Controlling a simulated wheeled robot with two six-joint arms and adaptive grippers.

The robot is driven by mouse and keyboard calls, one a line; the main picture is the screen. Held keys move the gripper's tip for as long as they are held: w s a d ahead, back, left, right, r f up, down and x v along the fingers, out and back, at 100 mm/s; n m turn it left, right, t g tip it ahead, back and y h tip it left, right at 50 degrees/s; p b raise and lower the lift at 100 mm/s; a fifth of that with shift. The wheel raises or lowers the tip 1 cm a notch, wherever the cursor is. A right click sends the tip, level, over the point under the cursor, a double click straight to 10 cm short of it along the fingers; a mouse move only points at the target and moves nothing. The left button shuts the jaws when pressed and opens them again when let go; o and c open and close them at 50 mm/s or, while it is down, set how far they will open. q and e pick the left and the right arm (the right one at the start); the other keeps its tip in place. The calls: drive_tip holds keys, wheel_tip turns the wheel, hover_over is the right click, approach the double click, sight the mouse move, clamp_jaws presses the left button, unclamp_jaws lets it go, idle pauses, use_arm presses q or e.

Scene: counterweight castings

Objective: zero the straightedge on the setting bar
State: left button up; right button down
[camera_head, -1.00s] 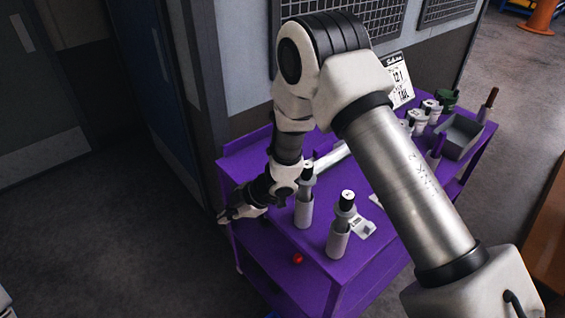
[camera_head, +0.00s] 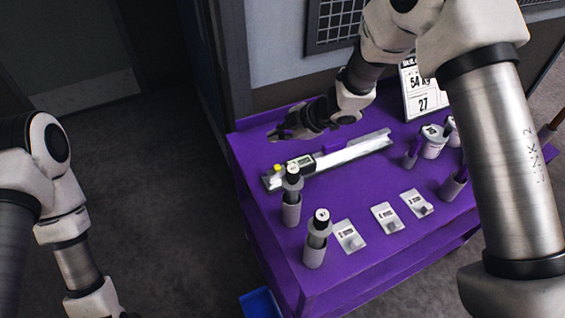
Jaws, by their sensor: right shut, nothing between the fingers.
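A long silver bar (camera_head: 355,149) lies diagonally near the back of the purple cart top. A digital unit with a small display (camera_head: 302,162), a yellow button (camera_head: 278,168) and a purple block (camera_head: 333,146) sits along it. These look like the straightedge and the setting bar; I cannot tell clearly where one ends and the other begins. My right gripper (camera_head: 276,135) is shut and empty, pointing left, behind the bar and apart from it in the picture. My left arm shows at the left edge; its gripper is out of view.
Two grey cylinders with dark, white-topped upper parts (camera_head: 291,207) (camera_head: 314,251) stand at the front left of the cart (camera_head: 262,222). Several small labelled plates (camera_head: 348,237) lie beside them. White tubs (camera_head: 433,143), purple-handled tools and a number sign (camera_head: 421,97) stand at right.

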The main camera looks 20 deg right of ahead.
sight(279, 167)
wheel_tip(279, 167, down, 8)
drive_tip(key=b, duration=0.7)
drive_tip(key=shift+w+d+f+b, duration=0.1)
drive_tip(key=shift+d+b, duration=0.05)
drive_tip(key=shift+b, duration=0.25)
drive_tip(key=shift+d+f, duration=0.2)
drive_tip(key=shift+f, duration=0.25)
drive_tip(key=shift+a, duration=0.1)
idle(0.3)
drive_tip(key=shift+f+b, duration=0.35)
drive_tip(key=shift+f, duration=0.05)
